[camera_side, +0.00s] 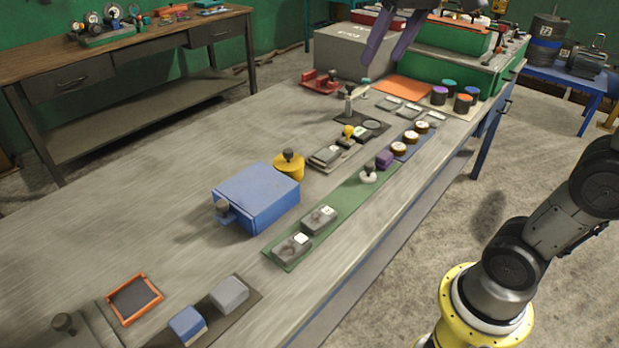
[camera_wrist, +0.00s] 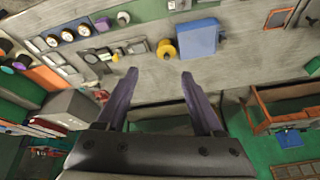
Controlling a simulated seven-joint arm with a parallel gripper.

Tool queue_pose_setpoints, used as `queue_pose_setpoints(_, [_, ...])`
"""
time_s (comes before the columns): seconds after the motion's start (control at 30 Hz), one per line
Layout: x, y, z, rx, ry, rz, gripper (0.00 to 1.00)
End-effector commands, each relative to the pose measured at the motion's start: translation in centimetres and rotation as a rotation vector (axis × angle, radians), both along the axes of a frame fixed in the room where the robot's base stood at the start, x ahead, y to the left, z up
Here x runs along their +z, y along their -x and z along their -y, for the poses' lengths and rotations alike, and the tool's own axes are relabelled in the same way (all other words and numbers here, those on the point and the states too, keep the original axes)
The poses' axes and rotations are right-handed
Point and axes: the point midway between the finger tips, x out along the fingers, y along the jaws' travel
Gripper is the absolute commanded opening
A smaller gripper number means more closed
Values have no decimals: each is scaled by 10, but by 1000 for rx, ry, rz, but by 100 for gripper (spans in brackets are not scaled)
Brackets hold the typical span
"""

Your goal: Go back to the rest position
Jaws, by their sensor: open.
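My gripper (camera_side: 383,62) is at the top of the side view, with two dark purple fingers pointing down. The fingers are spread apart with nothing between them. It hangs over the far end of the workbench (camera_side: 130,237), near a grey box (camera_side: 350,52). In the wrist view my gripper (camera_wrist: 159,74) is also open and empty, its fingertips against the bare bench top. Its upper part is cut off by the side view's top edge.
A blue box (camera_side: 255,197) with a knob and a yellow knobbed piece (camera_side: 289,166) stand mid-bench. A small upright stand (camera_side: 349,104), a red piece (camera_side: 320,82) and an orange mat (camera_side: 405,87) lie near my gripper. The bench's left middle is clear.

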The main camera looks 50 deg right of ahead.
Motion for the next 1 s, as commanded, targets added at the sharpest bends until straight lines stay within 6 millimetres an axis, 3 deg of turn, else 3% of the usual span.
queue_pose_setpoints(0.03, [-7, 21, -9, 31, 6, 17, 69])
queue_pose_setpoints(0.2, [-48, 79, -28, 132, 28, 62, 69])
queue_pose_setpoints(0.43, [-124, 133, -38, 240, 58, 87, 69])
queue_pose_setpoints(0.63, [-167, 143, -38, 287, 77, 64, 69])
queue_pose_setpoints(1.0, [-162, 136, -38, 306, 92, 95, 69])
